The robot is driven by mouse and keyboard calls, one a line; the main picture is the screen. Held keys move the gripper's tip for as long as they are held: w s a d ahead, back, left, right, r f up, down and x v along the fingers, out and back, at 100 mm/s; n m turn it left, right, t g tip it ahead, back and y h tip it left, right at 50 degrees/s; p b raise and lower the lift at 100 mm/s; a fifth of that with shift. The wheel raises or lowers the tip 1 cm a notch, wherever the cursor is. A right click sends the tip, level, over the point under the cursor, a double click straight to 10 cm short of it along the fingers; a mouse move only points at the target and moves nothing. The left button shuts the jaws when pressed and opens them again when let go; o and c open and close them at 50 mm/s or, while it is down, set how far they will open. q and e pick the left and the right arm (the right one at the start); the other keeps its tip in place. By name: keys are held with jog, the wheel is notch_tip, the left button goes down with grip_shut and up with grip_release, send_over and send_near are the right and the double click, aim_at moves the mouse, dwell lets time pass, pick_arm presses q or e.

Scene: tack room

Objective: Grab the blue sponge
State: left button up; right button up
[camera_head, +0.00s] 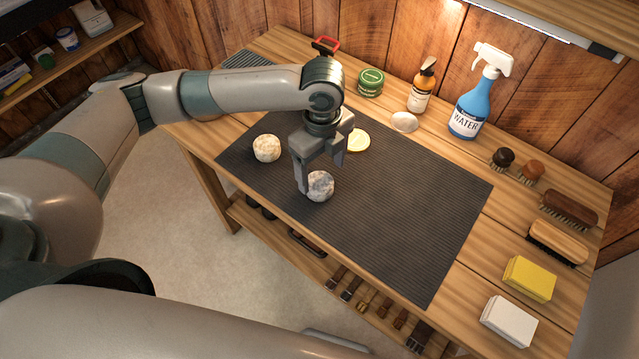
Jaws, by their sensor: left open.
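A round, mottled grey-blue sponge (320,187) lies on the dark ribbed mat (400,215), near its front left part. It is the nearest match to a blue sponge. My left gripper (321,176) points down at it with its fingers apart. One finger is at the sponge's left side, and the other shows behind and above it to the right. I cannot tell whether either finger touches it. The gripper hides part of the mat. My right gripper is not in view.
A cream round sponge (266,148) lies left of the gripper, and a pale yellow disc (358,140) lies just behind it. A green tin (370,82), brown bottle (420,88) and blue spray bottle (474,100) stand at the back. Brushes and blocks line the right; the mat's right half is clear.

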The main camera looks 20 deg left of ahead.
aim_at(319, 181)
pick_arm(q)
jog(key=shift+s+a+f+p, duration=0.1)
jog(key=shift+a+f+p, duration=0.1)
jog(key=shift+f+p, duration=0.3)
jog(key=f+p, duration=0.1)
jog(key=f, duration=0.2)
jog(key=shift+a, duration=0.2)
jog(key=shift+f, duration=0.6)
jog(key=c, duration=1.1)
